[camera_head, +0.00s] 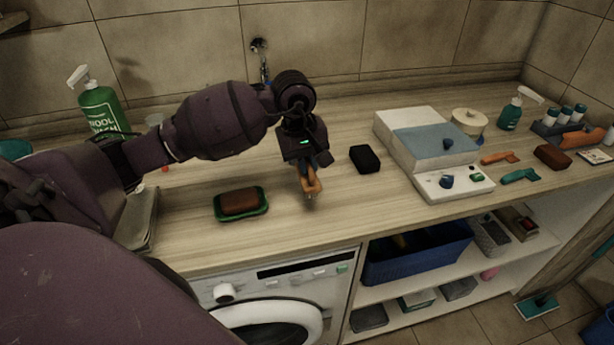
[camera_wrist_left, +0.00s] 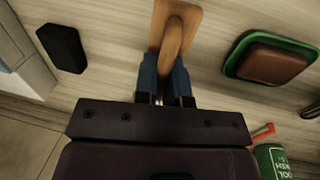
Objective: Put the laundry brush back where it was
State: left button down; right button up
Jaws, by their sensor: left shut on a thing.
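The laundry brush (camera_head: 311,182) has an orange-brown wooden body with a raised handle. My left gripper (camera_head: 308,170) is shut on the brush's handle over the middle of the counter. In the left wrist view the brush (camera_wrist_left: 176,30) sits between the blue fingers of my left gripper (camera_wrist_left: 165,82), with its flat base beyond the handle. Whether the brush touches the counter I cannot tell. My right gripper is not in view.
A green dish with a brown bar (camera_head: 241,202) lies left of the brush. A black block (camera_head: 365,158) lies to its right, then a white-and-blue device (camera_head: 430,150). A green bottle (camera_head: 100,108) stands at the back left. The counter (camera_head: 310,228) in front is clear.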

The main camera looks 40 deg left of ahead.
pick_arm(q)
notch_tip(320, 180, down, 4)
jog(key=shift+f, duration=0.15)
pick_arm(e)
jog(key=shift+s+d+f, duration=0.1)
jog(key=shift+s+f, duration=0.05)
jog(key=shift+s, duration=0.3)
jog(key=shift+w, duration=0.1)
pick_arm(q)
jog(key=shift+f, duration=0.1)
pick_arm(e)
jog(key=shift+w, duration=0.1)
pick_arm(q)
jog(key=c, duration=1.2)
grip_release()
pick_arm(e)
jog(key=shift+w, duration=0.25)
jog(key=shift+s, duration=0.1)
